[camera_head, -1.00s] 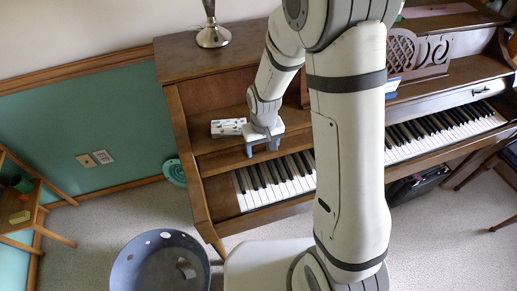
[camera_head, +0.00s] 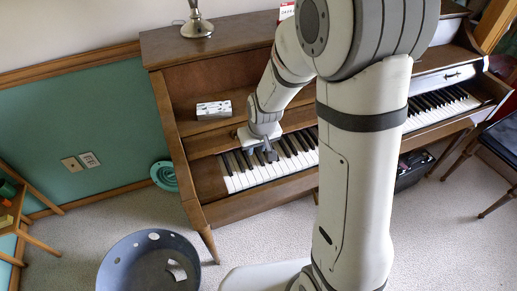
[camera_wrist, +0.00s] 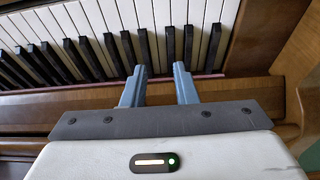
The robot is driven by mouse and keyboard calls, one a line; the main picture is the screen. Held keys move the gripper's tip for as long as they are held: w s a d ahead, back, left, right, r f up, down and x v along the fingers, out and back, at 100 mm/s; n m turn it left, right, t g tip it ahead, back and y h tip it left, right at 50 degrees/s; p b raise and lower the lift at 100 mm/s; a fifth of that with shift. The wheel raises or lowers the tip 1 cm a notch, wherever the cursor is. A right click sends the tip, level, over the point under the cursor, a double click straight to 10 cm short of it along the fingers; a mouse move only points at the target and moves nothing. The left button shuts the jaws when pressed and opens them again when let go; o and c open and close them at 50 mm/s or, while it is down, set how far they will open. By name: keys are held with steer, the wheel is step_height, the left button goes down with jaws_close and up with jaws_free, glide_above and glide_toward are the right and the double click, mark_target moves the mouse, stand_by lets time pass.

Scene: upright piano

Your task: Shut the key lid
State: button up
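The upright piano's keys (camera_head: 240,174) are uncovered, and they fill the top of the wrist view (camera_wrist: 160,22). The key lid stands open behind the keys; its pale inner face (camera_head: 444,78) shows at the right, while my arm hides its middle. My gripper (camera_head: 267,155) is over the back of the keys, left of the piano's middle. In the wrist view its two blue-grey fingers (camera_wrist: 160,70) are apart with nothing between them. Their tips lie over the back ends of the keys, near a thin red strip. I cannot tell whether they touch anything.
A small patterned box (camera_head: 214,110) sits on the ledge behind my gripper. A metal lamp base (camera_head: 197,27) stands on the piano top. A grey bin (camera_head: 125,262) is on the floor in front, and a dark chair (camera_head: 500,150) at the right.

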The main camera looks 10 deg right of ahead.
steer(key=shift+o, duration=0.7)
steer(key=shift+s+r, duration=0.2)
steer(key=o, duration=0.3)
steer(key=shift+w+f, duration=0.15)
steer(key=shift+w, duration=0.15)
steer(key=o, duration=0.3)
steer(key=shift+s, duration=0.15)
steer(key=o, duration=0.4)
steer(key=shift+r, duration=0.2)
steer(key=v, duration=0.7)
steer(key=shift+r+p, duration=0.3)
steer(key=shift+p, duration=0.05)
